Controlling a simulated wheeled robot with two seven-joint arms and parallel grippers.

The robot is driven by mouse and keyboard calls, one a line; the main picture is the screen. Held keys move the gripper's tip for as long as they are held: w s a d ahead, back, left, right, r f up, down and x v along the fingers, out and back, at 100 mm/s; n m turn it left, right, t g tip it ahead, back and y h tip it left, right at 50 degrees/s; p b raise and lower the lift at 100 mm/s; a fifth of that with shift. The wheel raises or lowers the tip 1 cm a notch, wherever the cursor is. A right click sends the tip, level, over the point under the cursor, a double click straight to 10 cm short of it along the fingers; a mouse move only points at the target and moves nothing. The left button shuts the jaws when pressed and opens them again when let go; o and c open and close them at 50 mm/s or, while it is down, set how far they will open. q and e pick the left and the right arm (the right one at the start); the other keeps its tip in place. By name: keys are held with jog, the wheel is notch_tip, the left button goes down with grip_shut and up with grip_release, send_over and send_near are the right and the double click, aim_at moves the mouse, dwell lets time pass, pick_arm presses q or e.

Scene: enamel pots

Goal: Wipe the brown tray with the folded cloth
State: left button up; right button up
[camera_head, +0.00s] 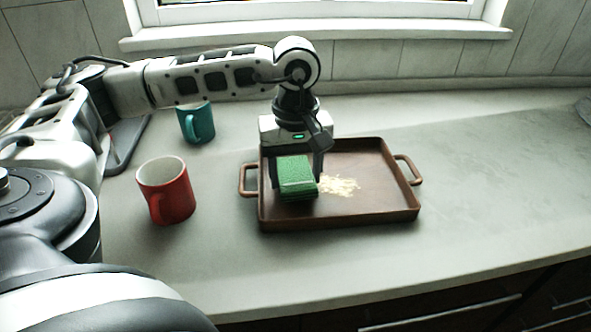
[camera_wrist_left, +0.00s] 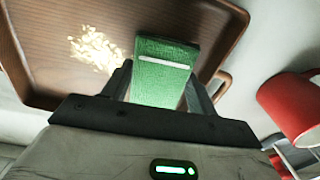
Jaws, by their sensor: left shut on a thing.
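The brown tray (camera_head: 390,212) lies on the counter, with a handle at its left and right ends. A patch of pale crumbs (camera_head: 340,186) lies on its floor near the middle. My left gripper (camera_head: 296,178) points down over the tray's left part and is shut on the folded green cloth (camera_head: 297,176). The cloth is to the left of the crumbs; whether it touches the tray floor I cannot tell. The left wrist view shows the cloth (camera_wrist_left: 162,70) between the fingers, with the crumbs (camera_wrist_left: 95,48) beside it. My right gripper is in neither view.
A red mug (camera_head: 167,192) stands left of the tray, near its left handle. A teal mug (camera_head: 197,124) stands farther back, near my left arm. A window sill (camera_head: 320,38) runs along the back wall. The counter right of the tray is clear.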

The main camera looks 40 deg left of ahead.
aim_at(366, 188)
pick_arm(q)
jog(key=shift+f+b, duration=0.85)
jog(key=shift+f, duration=0.15)
jog(key=shift+w+d+r, duration=0.15)
jog(key=shift+w+d, duration=1)
jog(key=shift+w, duration=0.15)
jog(key=shift+w+d, duration=1.1)
jog(key=shift+w, duration=0.1)
jog(key=shift+w+d, duration=1.2)
jog(key=shift+w, duration=0.2)
jog(key=shift+w+d+f, duration=0.2)
jog(key=shift+w+d, duration=0.95)
jog(key=shift+w, duration=0.1)
jog(key=shift+s+a, duration=0.1)
